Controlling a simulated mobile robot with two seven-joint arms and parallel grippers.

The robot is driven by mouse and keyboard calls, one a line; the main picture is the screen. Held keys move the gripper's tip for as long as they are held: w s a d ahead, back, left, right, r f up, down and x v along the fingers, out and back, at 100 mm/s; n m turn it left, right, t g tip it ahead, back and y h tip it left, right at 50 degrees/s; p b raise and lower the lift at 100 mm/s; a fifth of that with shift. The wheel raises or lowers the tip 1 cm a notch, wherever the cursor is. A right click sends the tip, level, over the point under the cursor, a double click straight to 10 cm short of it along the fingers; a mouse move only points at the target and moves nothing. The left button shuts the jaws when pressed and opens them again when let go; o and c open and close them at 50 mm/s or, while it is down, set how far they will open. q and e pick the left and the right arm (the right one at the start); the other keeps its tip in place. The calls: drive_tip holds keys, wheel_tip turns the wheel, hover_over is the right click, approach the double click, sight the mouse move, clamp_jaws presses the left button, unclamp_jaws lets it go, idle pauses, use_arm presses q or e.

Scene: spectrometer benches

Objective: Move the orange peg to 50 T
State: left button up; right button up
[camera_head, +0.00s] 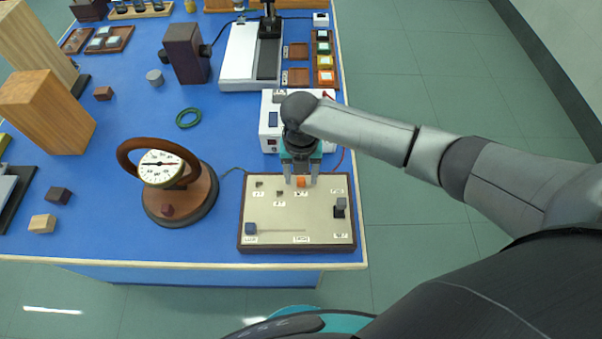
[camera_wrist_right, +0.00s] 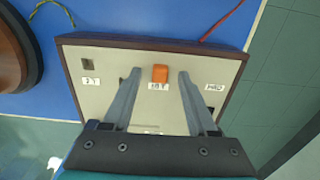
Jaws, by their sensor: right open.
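The orange peg (camera_head: 301,181) stands upright in the far part of a beige panel (camera_head: 272,222) with a dark frame. In the right wrist view the peg (camera_wrist_right: 160,73) sits just above a small label that looks like 10 T. My right gripper (camera_head: 301,179) points down over the panel and is open. Its fingers (camera_wrist_right: 157,78) are either side of the peg, with a gap on both sides. Small dark sockets with labels lie to the left of the peg; I cannot read a 50 T label clearly. My left gripper is not in view.
A dark slider block (camera_head: 251,228) and a grey-topped switch (camera_head: 340,206) are on the same panel. A round dial gauge (camera_head: 161,168) on a wooden base stands to the left. A white box (camera_head: 269,134) with wires is behind. The blue bench's right edge is close by.

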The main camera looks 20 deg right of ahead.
drive_tip(key=shift+r, duration=0.1)
wheel_tip(320, 180, up, 15)
drive_tip(key=p, duration=0.2)
idle(0.4)
idle(0.3)
